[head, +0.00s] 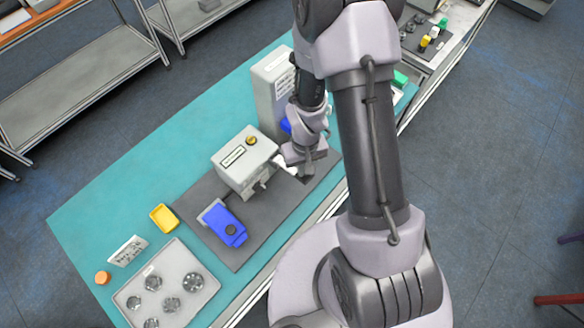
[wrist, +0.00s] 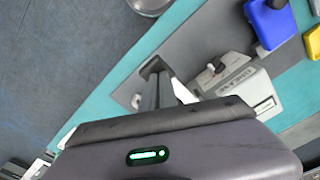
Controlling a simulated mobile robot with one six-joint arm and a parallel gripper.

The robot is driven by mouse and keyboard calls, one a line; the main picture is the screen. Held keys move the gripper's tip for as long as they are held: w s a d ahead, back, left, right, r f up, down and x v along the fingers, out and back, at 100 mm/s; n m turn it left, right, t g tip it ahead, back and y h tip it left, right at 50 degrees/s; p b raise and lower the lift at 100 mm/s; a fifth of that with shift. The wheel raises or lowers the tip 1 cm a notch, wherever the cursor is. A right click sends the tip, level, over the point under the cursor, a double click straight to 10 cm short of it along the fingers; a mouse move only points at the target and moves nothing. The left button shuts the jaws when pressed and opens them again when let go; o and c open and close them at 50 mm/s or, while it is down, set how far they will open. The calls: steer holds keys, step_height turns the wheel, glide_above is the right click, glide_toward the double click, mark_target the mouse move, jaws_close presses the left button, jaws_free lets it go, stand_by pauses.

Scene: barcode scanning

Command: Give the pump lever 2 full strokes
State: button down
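A light grey boxy unit (head: 245,165) with a label and a yellow button on top stands on the dark mat in the head view. It also shows in the wrist view (wrist: 248,82), with a small knob-like part on its side. My gripper (head: 306,174) is low at the right side of this unit, close to it. A pale bar (head: 287,170) shows between the unit and my gripper; I cannot tell whether it is the pump lever. In the wrist view the dark fingers (wrist: 152,80) point up the picture, seen nearly edge-on. Their opening and any contact are hidden.
A blue device (head: 222,222) sits on the mat (head: 255,226) left of the unit, with a yellow bin (head: 164,218) beyond. A tray (head: 133,290) of metal parts lies at the front left. A tall grey box (head: 270,88) stands behind my gripper. The back-left teal tabletop is clear.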

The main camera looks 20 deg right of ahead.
steer(key=shift+w+f+b, duration=0.1)
steer(key=shift+f+b, duration=2.2)
steer(key=shift+f, duration=0.3)
step_height(320, 180, up, 8)
steer(key=p, duration=0.6)
steer(key=shift+r, duration=0.25)
steer(key=shift+f, duration=0.1)
steer(key=shift+f, duration=0.1)
step_height(320, 180, down, 8)
steer(key=b, duration=0.8)
steer(key=shift+r+p, duration=2.7)
steer(key=shift+r, duration=1.35)
step_height(320, 180, up, 4)
steer(key=p, duration=0.2)
steer(key=shift+p, duration=0.3)
